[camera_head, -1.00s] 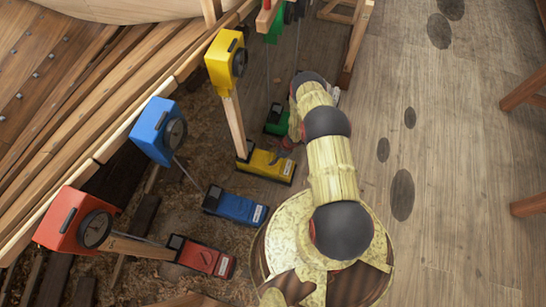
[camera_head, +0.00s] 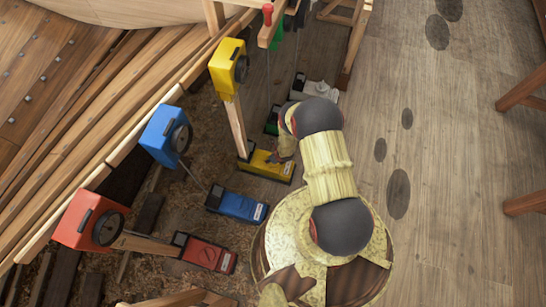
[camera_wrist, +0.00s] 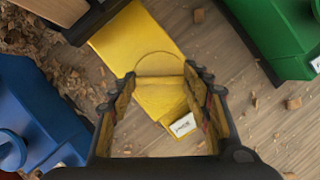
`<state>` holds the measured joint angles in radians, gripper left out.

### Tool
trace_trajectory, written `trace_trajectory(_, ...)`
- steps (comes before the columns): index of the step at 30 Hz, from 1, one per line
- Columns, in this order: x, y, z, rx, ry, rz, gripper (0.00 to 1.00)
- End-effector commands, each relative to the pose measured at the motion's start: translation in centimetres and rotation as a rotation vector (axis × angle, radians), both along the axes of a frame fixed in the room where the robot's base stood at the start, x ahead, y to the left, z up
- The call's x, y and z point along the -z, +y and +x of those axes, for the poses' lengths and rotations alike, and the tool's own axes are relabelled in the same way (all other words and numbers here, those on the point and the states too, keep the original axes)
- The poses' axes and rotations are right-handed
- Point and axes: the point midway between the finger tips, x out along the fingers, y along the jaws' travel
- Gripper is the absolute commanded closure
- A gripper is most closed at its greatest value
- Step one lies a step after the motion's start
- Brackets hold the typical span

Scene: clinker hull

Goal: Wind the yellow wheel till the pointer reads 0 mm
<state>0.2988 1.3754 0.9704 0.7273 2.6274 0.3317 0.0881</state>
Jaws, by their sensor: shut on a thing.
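The yellow unit has a block-shaped foot (camera_head: 268,166) on the floor and a yellow head box (camera_head: 227,67) with a dark round dial, joined by a wooden post. The pointer's reading is too small and turned away to tell. In the wrist view, the yellow wheel (camera_wrist: 160,88) is a round disc on top of the yellow foot, which bears a white label. My gripper (camera_wrist: 158,76) has one finger on each side of the wheel and is shut on it. In the head view my gripper (camera_head: 277,157) is over the yellow foot, and the wheel is hidden.
A blue unit (camera_head: 236,205) and a red unit (camera_head: 203,252) stand to the left and nearer. A green foot (camera_wrist: 285,35) is close on the right in the wrist view. The planked hull (camera_head: 110,100) rises at left.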

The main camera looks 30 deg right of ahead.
Motion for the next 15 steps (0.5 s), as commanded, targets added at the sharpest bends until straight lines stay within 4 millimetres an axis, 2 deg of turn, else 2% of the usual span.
trace_trajectory(15,-0.02,0.14,-0.04,0.189,0.0,0.0,0.77)
